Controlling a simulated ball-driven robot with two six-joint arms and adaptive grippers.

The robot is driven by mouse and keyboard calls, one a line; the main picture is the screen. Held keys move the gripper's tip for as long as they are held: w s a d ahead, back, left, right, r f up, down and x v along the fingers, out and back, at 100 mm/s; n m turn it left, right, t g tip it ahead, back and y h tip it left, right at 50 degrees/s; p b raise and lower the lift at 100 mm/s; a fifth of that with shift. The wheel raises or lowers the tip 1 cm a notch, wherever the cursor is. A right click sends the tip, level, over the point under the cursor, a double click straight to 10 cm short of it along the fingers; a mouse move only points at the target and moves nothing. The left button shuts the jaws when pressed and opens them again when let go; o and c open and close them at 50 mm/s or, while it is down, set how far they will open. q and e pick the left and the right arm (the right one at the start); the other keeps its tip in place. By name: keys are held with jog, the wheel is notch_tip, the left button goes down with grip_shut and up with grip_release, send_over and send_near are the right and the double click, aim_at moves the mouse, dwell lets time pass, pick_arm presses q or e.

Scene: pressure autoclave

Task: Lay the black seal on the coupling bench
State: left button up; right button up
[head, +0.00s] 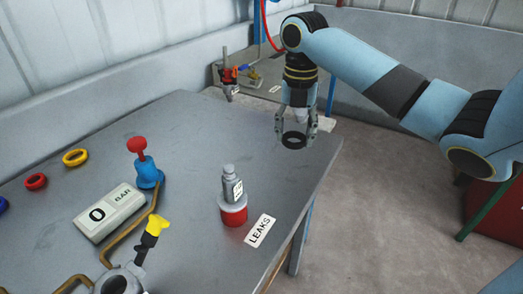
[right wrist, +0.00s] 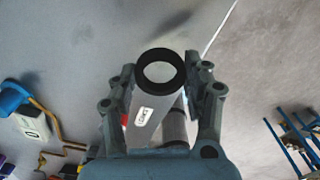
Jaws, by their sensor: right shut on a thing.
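The black seal (head: 294,140) is a small dark ring, held by my right gripper (head: 295,131) above the far right edge of the large grey bench (head: 200,125). In the right wrist view the seal (right wrist: 160,72) sits between the two fingertips of the gripper (right wrist: 162,80), its hole facing the camera. A smaller grey bench (head: 265,100) stands behind, with a red and blue fitting on it. I cannot tell which bench is the coupling bench. My left gripper is not in view.
A grey bottle (head: 233,187) on a red base stands near a LEAKS label (head: 260,231). A gauge reading 0 BAR (head: 109,213), a blue valve with red knob (head: 146,165), a yellow ring (head: 75,158) and a red ring (head: 36,182) are at left. The bench's far middle is clear.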

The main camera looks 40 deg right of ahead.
send_over(268, 162)
jog(key=f, duration=0.3)
jog(key=shift+s+d+f, duration=0.1)
jog(key=shift+s+f, duration=0.1)
jog(key=shift+s, duration=0.05)
jog(key=shift+w+f, duration=0.15)
jog(key=shift+w, duration=0.1)
jog(key=shift+a+f, duration=0.2)
jog(key=shift+f, duration=0.05)
notch_tip(268, 162, down, 4)
jog(key=shift+r, duration=0.15)
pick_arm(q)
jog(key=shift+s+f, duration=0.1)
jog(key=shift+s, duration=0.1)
pick_arm(e)
jog(key=o, duration=0.8)
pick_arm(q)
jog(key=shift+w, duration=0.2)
pick_arm(e)
jog(key=shift+o, duration=0.2)
